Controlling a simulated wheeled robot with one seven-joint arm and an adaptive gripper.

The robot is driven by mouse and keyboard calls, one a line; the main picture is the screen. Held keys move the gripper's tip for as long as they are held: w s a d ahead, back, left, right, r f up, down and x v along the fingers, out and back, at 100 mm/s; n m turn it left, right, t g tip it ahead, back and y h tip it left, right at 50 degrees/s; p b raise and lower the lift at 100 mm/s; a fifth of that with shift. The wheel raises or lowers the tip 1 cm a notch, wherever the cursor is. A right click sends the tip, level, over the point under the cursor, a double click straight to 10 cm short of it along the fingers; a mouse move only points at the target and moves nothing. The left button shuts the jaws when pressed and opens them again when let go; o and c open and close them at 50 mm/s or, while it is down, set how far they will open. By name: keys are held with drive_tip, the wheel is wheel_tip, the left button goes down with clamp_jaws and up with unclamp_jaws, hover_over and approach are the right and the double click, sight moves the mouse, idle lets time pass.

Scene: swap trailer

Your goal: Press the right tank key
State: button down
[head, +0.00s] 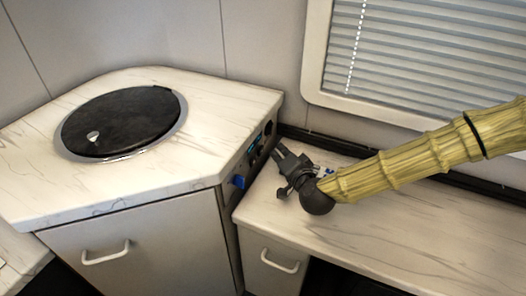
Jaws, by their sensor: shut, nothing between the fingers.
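A dark control panel (247,163) is set in the side face of the raised corner cabinet. It carries a small teal display (256,142). The tank keys are too small to make out, and I cannot tell which is the right one. My gripper (277,150) is shut and empty. Its fingertips point up and left, close to the far end of the panel. I cannot tell whether they touch it. The far part of the panel is seen at a steep angle and lies close to my fingers.
The corner cabinet top (225,107) holds a round black lid (122,118). A blue item (238,181) sits low on the panel side. A blinded window (425,60) is behind.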

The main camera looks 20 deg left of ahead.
drive_tip(key=shift+s+d, duration=0.1)
drive_tip(key=shift+d, duration=1.85)
